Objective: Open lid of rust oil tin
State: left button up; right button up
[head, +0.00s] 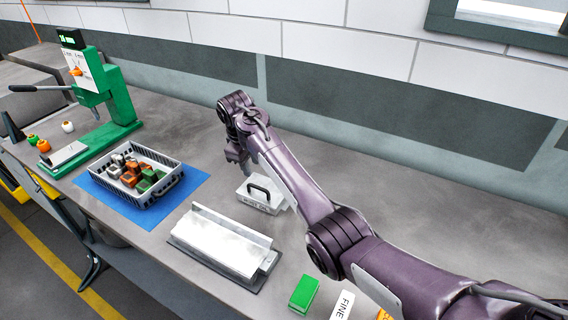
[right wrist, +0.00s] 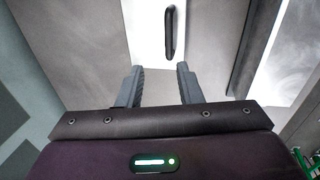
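The rust oil tin (head: 266,206) is a white box with lettering on its front, standing on the grey bench behind the white metal block. Its lid (head: 251,184) is white with a black arched handle (head: 259,191) and looks closed. My right gripper (head: 238,160) is above and a little behind the tin, pointing down. In the right wrist view its two grey fingers (right wrist: 160,82) are apart with nothing between them, and the black handle (right wrist: 170,32) lies beyond the fingertips. The tin's right side is partly hidden by my right arm. My left gripper is not in view.
A white metal block (head: 222,240) on a dark plate lies in front of the tin. A grey basket (head: 160,200) of blocks sits on a blue mat (head: 193,187) to the left. A green press (head: 97,95) stands far left; a green block (head: 304,293) lies front right.

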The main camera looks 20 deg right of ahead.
aim_at(254, 185)
jog(key=shift+g, duration=0.3)
jog(key=f, duration=0.1)
jog(key=f+p, duration=0.1)
jog(key=f, duration=0.2)
jog(key=shift+s+a+f+p, duration=0.3)
jog(key=shift+a+p, duration=0.05)
jog(key=shift+w+d+f, duration=0.15)
jog(key=shift+d+f, duration=0.1)
jog(key=shift+f, duration=0.25)
jog(key=shift+w+d+f, duration=0.1)
jog(key=shift+d+f, duration=0.1)
jog(key=shift+f, duration=0.55)
jog(key=c, duration=0.6)
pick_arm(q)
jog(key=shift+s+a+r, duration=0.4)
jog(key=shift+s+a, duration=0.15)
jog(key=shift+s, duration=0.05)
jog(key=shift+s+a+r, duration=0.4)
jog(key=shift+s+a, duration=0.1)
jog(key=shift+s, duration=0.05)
pick_arm(e)
grip_shut()
